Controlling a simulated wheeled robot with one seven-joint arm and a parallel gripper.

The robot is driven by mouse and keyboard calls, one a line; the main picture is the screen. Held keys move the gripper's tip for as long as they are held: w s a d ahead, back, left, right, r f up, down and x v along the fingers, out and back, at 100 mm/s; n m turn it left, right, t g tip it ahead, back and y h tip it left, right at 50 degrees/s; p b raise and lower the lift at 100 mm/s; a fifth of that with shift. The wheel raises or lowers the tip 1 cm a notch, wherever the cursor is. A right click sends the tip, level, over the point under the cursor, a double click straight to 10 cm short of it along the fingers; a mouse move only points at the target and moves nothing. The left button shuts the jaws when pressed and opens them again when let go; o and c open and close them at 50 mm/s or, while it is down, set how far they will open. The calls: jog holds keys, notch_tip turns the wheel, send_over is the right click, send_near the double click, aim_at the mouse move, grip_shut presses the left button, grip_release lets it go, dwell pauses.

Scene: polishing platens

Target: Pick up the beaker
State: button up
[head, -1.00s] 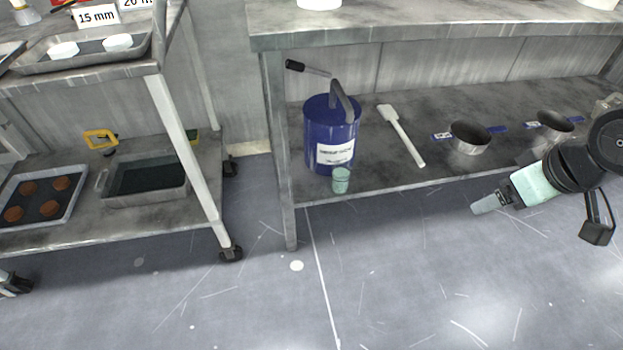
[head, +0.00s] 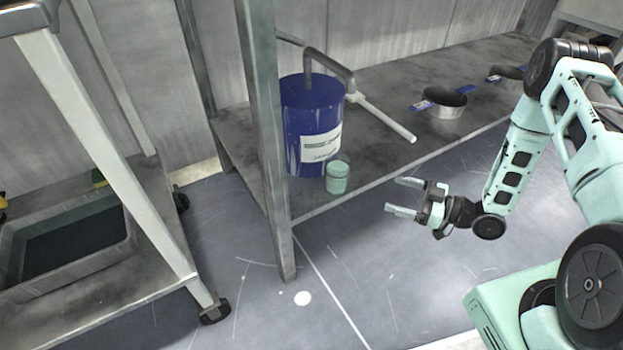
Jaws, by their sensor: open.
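The beaker (head: 337,178) is a small pale green cup in the head view. It stands upright near the front edge of the low shelf, just in front of a blue drum. My gripper (head: 396,197) is to the right of the beaker, in front of the shelf edge, with its fingers pointing left toward it. The gripper is open and empty, and a clear gap separates it from the beaker. Nothing hides the beaker.
The blue drum (head: 313,125) with a grey pipe handle stands right behind the beaker. A table leg (head: 265,150) rises to the left. A cart with a dark tray (head: 65,250) is at left.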

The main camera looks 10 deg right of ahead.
aim_at(337, 178)
jog(key=b+x, duration=0.3)
jog(key=x, duration=0.2)
jog(key=b+x, duration=0.2)
jog(key=x, duration=0.4)
jog(key=b+x, duration=0.3)
jog(key=x, duration=0.2)
jog(key=shift+a+f+b, duration=0.25)
jog(key=shift+f+b, duration=0.1)
jog(key=shift+w+a+r, duration=0.1)
jog(key=shift+w+a, duration=0.2)
jog(key=shift+a, duration=0.05)
jog(key=c, duration=1.3)
jog(key=shift+r, duration=0.15)
